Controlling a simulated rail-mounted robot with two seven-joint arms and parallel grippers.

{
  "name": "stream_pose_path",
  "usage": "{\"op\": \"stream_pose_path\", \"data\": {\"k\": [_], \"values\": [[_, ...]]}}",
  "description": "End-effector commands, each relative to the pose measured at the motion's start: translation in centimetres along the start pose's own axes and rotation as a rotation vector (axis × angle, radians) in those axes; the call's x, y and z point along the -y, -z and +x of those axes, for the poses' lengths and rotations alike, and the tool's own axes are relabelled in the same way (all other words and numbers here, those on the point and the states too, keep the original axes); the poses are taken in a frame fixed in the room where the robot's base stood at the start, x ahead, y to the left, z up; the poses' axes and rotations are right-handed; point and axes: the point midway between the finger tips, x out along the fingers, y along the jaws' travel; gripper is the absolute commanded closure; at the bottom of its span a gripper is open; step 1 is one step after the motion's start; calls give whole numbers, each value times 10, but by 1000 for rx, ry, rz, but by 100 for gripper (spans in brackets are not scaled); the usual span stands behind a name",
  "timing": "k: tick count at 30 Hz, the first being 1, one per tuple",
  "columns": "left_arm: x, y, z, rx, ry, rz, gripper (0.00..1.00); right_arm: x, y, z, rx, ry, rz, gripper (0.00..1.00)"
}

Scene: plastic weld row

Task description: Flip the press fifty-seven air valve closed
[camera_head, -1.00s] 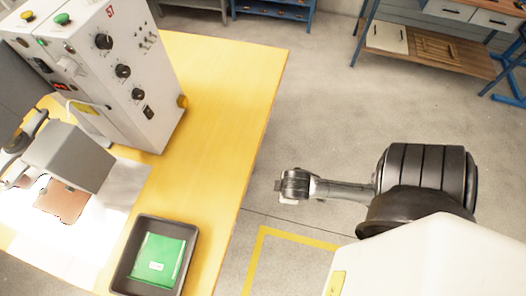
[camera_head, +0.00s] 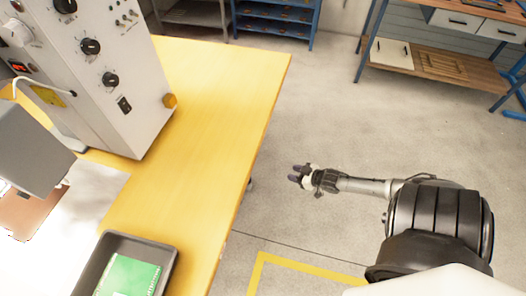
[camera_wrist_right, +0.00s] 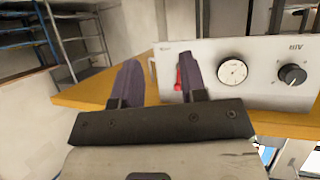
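The press (camera_head: 100,75) is a pale box with black knobs on the yellow bench at the left of the head view. In the right wrist view its pale panel (camera_wrist_right: 210,52) carries a round gauge (camera_wrist_right: 231,71) and a black knob (camera_wrist_right: 292,74). A small red lever (camera_wrist_right: 179,80), apparently the air valve, shows beside the right-hand finger, which partly hides it. My right gripper (camera_head: 293,175) is beyond the bench's right edge, apart from the press. Its two dark purple fingers (camera_wrist_right: 160,80) are spread with nothing between them. My left gripper is not in view.
The yellow bench top (camera_head: 215,90) is clear to the right of the press. A dark tray (camera_head: 165,262) with a green item sits at its front. Blue shelving (camera_head: 275,15) and a wooden workbench (camera_head: 440,60) stand at the back. Open floor surrounds my right arm.

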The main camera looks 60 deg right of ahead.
Motion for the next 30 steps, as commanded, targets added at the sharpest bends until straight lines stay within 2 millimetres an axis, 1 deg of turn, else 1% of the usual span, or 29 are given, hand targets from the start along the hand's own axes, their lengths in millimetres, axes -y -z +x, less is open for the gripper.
{"op": "stream_pose_path", "data": {"k": [3,6,9,14,17,20,30], "values": [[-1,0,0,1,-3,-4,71,0,27,-4,-192,26,62,61],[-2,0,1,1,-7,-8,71,3,48,-10,-321,52,100,61],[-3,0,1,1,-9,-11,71,6,62,-15,-411,74,121,61],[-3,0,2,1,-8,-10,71,8,73,-18,-482,97,144,61],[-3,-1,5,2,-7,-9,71,8,77,-10,-484,101,158,61],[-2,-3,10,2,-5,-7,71,9,83,3,-484,102,159,61],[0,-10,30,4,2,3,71,13,112,59,-482,102,157,61]]}}
